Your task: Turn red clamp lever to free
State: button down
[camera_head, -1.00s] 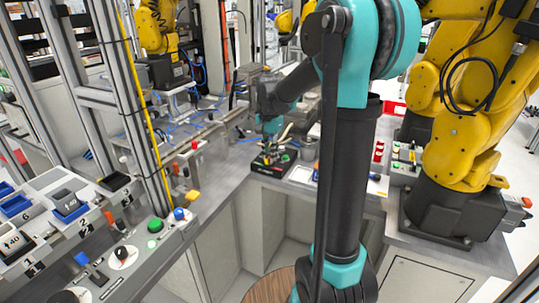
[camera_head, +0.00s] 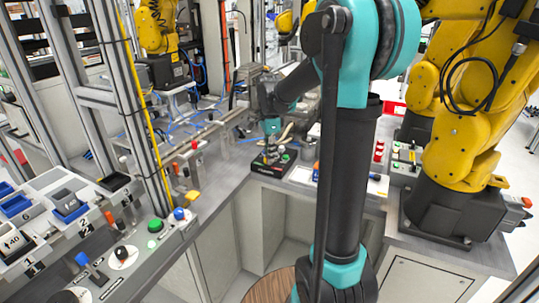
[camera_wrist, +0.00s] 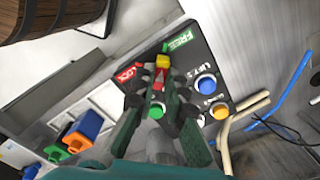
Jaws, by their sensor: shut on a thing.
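The clamp lever (camera_wrist: 161,72) shows in the wrist view as a red and yellow piece between my fingertips. My gripper (camera_wrist: 160,88) is shut on it, and the dark fingers hide its lower part. The lever's tip lies between the red LOCK label (camera_wrist: 128,73) and the green FREE label (camera_wrist: 181,38) on the black panel (camera_wrist: 207,58). In the head view my gripper (camera_head: 271,146) is at the small black panel (camera_head: 267,170) on the bench, and the lever there is too small to make out.
Blue (camera_wrist: 205,84) and orange (camera_wrist: 219,111) buttons stand right of my fingers. Blue and orange blocks (camera_wrist: 83,131) stand at the lower left, and tubes run at the right. A yellow arm (camera_head: 455,150) stands right of my arm in the head view.

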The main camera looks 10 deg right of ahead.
dwell(0.4)
jog(key=c, duration=1.6)
grip_release()
jog(key=shift+o, duration=0.2)
notch_tip(320, 180, up, 12)
jog(key=s+d+f+n+t, duration=0.2)
jog(key=s+f+n, duration=0.6)
jog(key=s+f, duration=0.3)
jog(key=s+d+f+n+t, duration=0.2)
jog(key=s+f+n, duration=0.6)
jog(key=s+f, duration=0.3)
jog(key=shift+s+f, duration=0.2)
jog(key=shift+f, duration=0.35)
